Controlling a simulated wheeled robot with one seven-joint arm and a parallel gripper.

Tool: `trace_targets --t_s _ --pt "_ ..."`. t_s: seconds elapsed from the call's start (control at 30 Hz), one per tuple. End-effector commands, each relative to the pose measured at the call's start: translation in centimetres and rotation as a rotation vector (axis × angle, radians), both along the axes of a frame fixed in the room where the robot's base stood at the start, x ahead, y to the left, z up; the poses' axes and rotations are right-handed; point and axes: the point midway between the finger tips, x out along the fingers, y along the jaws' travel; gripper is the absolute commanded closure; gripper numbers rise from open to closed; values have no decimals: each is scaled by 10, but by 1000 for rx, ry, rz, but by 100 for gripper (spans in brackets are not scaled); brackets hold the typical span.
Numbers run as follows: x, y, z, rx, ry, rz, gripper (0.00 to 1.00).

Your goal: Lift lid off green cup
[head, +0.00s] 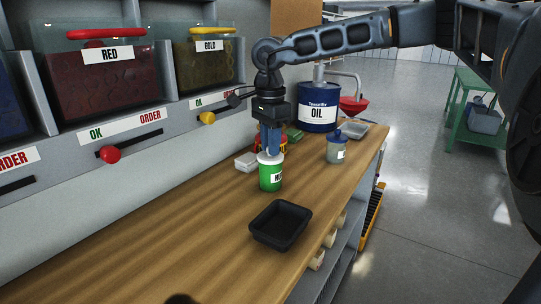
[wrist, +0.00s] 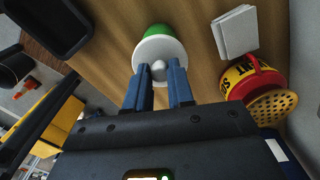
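The green cup (head: 270,179) with a white label stands upright on the wooden bench. Its white lid (head: 262,159) sits at its top, and I see no clear gap between them. In the wrist view the lid (wrist: 147,54) is a white disc with a round grey knob, and part of the green cup (wrist: 158,30) shows beyond it. My gripper (head: 271,152) points down from above. Its blue fingertips (wrist: 160,70) are on either side of the knob, close against it, and look shut on it. The fingers hide part of the lid in the head view.
A black tray (head: 280,224) lies in front of the cup. A lidded jar (head: 340,150), a blue oil drum (head: 317,108) and a grey tray (head: 353,130) stand farther back. A white block (head: 246,162) and a red-yellow can (wrist: 250,78) are close by. Left foreground bench is clear.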

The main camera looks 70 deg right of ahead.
Motion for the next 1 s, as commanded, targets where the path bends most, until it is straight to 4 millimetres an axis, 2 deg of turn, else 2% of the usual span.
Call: trace_targets --t_s 0.03,0.2,0.57,0.77,0.9,1.0 --pt "0 0 0 0 0 0 85" --pt "0 0 0 0 0 0 100" --pt "0 0 3 0 0 0 100" --pt "0 -1 22 -2 -1 0 100" --pt "0 -1 47 -1 0 -1 100" --pt "-21 -2 57 -1 0 -5 100"
